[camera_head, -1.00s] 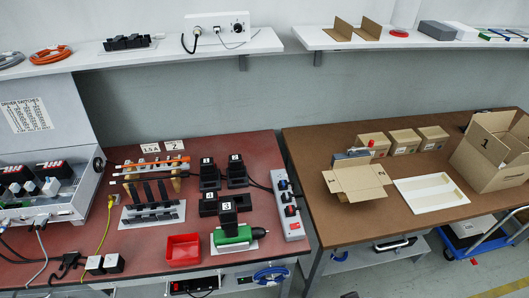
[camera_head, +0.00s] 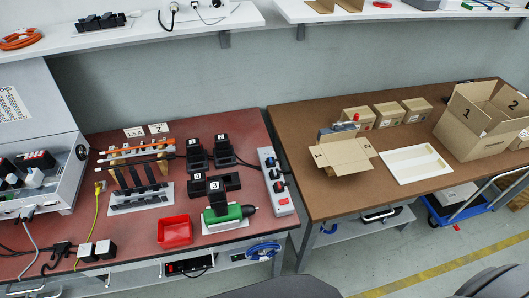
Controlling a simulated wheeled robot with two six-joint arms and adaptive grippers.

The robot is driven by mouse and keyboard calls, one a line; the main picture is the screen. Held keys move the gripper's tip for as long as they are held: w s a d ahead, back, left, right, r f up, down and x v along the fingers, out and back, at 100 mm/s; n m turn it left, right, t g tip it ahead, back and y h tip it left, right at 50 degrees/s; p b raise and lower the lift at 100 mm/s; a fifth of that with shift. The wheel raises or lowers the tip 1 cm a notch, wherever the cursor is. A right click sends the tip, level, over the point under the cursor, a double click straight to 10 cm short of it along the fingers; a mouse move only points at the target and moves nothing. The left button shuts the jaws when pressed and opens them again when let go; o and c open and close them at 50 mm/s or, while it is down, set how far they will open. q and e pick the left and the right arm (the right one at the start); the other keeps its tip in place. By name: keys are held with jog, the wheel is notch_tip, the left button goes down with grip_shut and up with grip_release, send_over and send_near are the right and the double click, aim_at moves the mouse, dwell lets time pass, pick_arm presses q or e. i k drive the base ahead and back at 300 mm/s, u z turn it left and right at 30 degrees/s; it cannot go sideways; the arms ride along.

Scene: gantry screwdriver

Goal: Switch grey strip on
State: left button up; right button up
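A grey power strip (camera_head: 286,209) lies lengthwise near the right edge of the red-topped table. Black plugs (camera_head: 278,187) sit in it, and a small red spot that looks like its switch is at the near end. Whether the switch is on or off is too small to tell. Neither gripper shows in the head view. Dark rounded shapes at the bottom edge seem to be parts of my own body.
A gap separates the red table (camera_head: 130,222) from the brown table (camera_head: 300,182), which holds cartons (camera_head: 387,114) and a white tray (camera_head: 415,164).

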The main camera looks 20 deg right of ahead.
aim_at(285, 201)
jog(key=u, duration=0.55)
jog(key=k, duration=1.35)
jog(key=u, duration=0.45)
jog(key=i, duration=0.95)
jog(key=z, duration=0.45)
